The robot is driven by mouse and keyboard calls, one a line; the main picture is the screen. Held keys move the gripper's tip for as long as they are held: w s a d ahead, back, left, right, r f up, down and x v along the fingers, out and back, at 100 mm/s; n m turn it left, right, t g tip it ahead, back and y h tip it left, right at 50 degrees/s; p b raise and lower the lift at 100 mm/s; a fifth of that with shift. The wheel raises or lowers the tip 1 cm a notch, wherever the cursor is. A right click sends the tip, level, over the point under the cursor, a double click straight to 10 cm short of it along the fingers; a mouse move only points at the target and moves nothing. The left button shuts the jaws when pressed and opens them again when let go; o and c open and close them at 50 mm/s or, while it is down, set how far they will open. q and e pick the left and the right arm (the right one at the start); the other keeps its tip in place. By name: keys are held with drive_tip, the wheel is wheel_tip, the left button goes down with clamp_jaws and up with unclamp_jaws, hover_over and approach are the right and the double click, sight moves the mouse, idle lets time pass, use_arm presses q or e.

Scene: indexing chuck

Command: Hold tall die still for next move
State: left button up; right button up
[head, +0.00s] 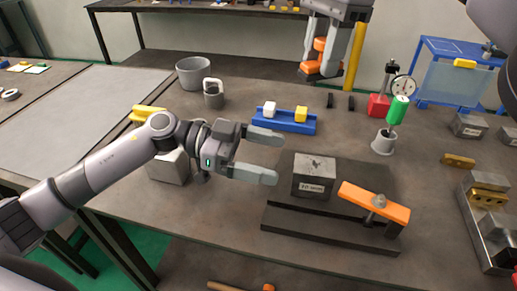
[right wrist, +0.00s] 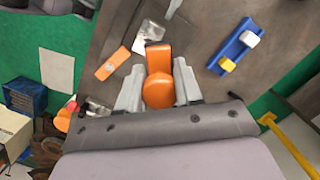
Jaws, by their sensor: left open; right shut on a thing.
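A grey block (head: 314,187) with a label I cannot fully read sits on the dark fixture plate (head: 328,231); it may be the tall die. An orange clamp bar (head: 362,200) with a knob lies beside it, to its right. My left gripper (head: 272,157) is open and empty, just left of the block, its fingers pointing at it and apart from it. My right gripper (head: 322,68) is shut on an orange piece (head: 319,46), held up at the back. In the right wrist view this orange piece (right wrist: 158,90) has a round end between the fingers.
A blue rack (head: 286,124) with a white and a yellow block stands behind the fixture. A grey cup (head: 193,72) is at the back left. A green-handled tool (head: 397,108), a dial gauge (head: 403,86) and steel blocks stand on the right.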

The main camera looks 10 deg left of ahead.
sight(312, 176)
use_arm(q)
drive_tip(key=w+d+f+y, duration=0.1)
drive_tip(key=d+f, duration=0.1)
drive_tip(key=d, duration=0.1)
drive_tip(key=w+d+f+y, duration=0.1)
drive_tip(key=d+f, duration=0.1)
drive_tip(key=d, duration=0.1)
drive_tip(key=w+d+f+y, duration=0.1)
drive_tip(key=d+f, duration=0.1)
drive_tip(key=d, duration=0.1)
drive_tip(key=shift+w+f, duration=0.3)
drive_tip(key=shift+f, duration=0.05)
clamp_jaws()
drive_tip(key=c, duration=0.6)
unclamp_jaws()
drive_tip(key=c, duration=0.6)
drive_tip(key=shift+o, duration=0.2)
drive_tip(key=shift+f, duration=0.15)
